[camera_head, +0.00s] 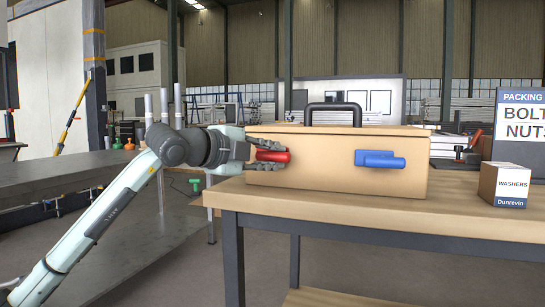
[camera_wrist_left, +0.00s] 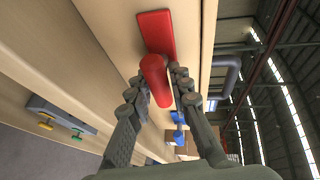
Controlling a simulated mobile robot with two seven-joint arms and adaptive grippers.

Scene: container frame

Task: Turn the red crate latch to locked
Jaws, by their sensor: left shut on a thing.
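The red latch (camera_head: 272,156) is on the left part of the front face of a tan crate (camera_head: 330,183). In the head view its handle lies roughly level. My left gripper (camera_head: 268,156) is shut on the red latch, with a finger above and a finger below it. In the left wrist view the red latch (camera_wrist_left: 157,75) shows between the two fingers of the gripper (camera_wrist_left: 165,85), with its flat red plate behind it on the crate face. A blue latch (camera_head: 380,159) sits level on the right part of the same face. My right gripper is not in view.
The crate stands on a wooden workbench (camera_head: 400,212) and has a dark handle (camera_head: 333,106) on top. A washers box (camera_head: 503,184) stands to the right, before a bolts and nuts sign (camera_head: 522,120). The bench front before the crate is clear.

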